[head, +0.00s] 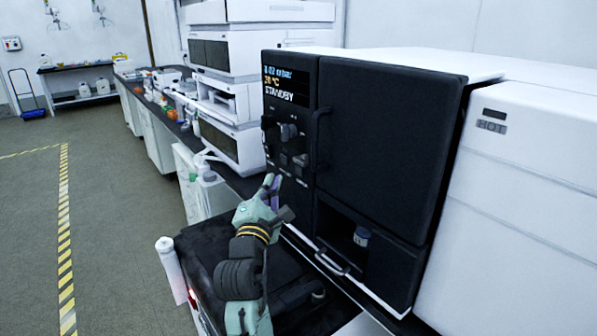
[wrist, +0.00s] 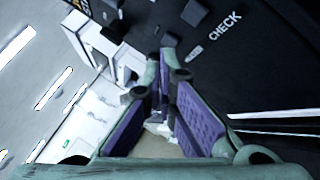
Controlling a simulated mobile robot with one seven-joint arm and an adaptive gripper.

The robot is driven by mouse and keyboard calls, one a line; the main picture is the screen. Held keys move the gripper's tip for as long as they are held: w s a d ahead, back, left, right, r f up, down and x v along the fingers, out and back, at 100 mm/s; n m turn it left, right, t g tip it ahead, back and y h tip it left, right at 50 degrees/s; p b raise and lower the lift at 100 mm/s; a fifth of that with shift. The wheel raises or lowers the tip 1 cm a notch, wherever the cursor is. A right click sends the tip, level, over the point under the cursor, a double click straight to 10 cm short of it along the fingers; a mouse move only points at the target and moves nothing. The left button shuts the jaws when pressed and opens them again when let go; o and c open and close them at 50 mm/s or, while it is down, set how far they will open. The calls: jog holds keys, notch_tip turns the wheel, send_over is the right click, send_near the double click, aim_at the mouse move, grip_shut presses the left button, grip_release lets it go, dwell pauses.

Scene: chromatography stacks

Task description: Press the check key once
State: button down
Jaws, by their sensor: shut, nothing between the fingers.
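The black instrument front (head: 392,140) carries a panel with several raised dark keys and knobs (head: 289,132) left of its door. In the wrist view a white CHECK label (wrist: 225,27) is printed on the panel, with a raised dark key (wrist: 195,12) beside it. Which key the label belongs to is not certain. My gripper (head: 274,183) is just below and in front of the panel's lower keys. In the wrist view its purple-padded fingers (wrist: 163,68) are shut and empty, with the tips left of and below the label. Contact with the panel cannot be told.
A dark door handle (head: 321,140) stands out right of the keys. Below is an open bay with a small vial (head: 361,237). A white unit marked HOT (head: 520,190) stands at right. A white bottle (head: 171,268) stands left of my arm. The floor at left is clear.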

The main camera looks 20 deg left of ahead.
aim_at(291, 163)
jog(key=shift+w+d+p, duration=0.6)
jog(key=shift+w+d, duration=0.45)
jog(key=shift+w, duration=0.3)
dwell(0.5)
jog(key=shift+w+d+p, duration=0.3)
jog(key=shift+p, duration=0.05)
jog(key=shift+w+d, duration=0.2)
jog(key=shift+w, duration=0.15)
dwell(0.8)
jog(key=shift+s+p, duration=0.15)
jog(key=shift+p, duration=0.15)
jog(key=shift+s+a, duration=0.45)
jog(key=shift+s, duration=0.05)
jog(key=s+a, duration=0.1)
jog(key=s, duration=0.1)
jog(key=s+a, duration=0.2)
